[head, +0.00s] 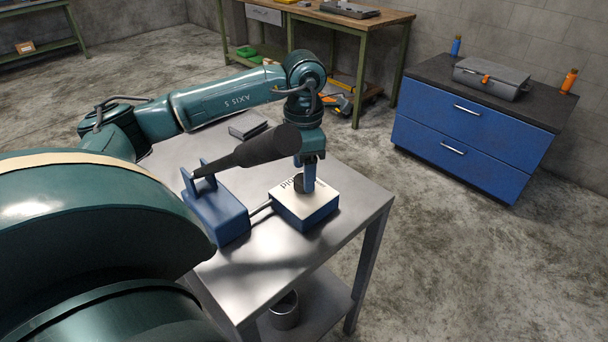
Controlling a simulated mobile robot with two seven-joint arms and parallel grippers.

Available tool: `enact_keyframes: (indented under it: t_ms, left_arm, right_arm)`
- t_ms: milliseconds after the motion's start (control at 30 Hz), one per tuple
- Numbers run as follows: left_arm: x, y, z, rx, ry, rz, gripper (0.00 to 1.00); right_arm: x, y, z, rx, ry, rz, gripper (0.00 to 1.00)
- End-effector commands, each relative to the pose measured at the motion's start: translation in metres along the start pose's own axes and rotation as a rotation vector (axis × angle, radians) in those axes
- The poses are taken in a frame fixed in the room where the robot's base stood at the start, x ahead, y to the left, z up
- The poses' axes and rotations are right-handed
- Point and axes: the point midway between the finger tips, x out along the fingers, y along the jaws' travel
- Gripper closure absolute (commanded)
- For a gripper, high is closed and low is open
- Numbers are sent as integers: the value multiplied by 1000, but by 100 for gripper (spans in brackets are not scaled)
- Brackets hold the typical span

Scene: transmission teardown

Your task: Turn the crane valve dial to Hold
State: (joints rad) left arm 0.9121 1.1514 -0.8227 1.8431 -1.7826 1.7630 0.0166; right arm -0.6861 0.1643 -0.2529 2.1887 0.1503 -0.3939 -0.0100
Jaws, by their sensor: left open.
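The crane valve is a blue box with a pale top (318,201) on the steel table. A dark round dial (299,184) sits on its top, mostly hidden behind my gripper. Lettering that looks like "Hold", upside down in this view, is partly visible beside the dial. My left gripper (307,184) points straight down at the dial, with its blue fingers open. I cannot tell whether the fingers touch the dial. My right gripper is not in view.
A blue pump unit (216,213) with a long black handle (255,150) stands left of the valve, joined to it by rods. The handle reaches close to my left wrist. A dark flat object (248,129) lies behind. The table's right side (355,195) is clear.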

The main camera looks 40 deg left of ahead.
Motion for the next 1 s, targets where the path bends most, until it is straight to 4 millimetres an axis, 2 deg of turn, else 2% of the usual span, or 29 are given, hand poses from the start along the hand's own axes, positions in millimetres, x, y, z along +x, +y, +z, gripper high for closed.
enact_keyframes:
  t_ms: [33, 200, 500, 1000]
  left_arm:
    - [8, 0, 0, -1, 2, -1, 41]
    - [20, 0, 0, -1, 1, -1, 41]
    - [22, 0, 0, -1, 0, 0, 41]
    - [21, 0, 0, -1, -1, 0, 81]
  right_arm:
    - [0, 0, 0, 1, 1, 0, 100]
    - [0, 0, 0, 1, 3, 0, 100]
    - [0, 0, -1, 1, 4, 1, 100]
    - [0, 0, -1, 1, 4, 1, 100]
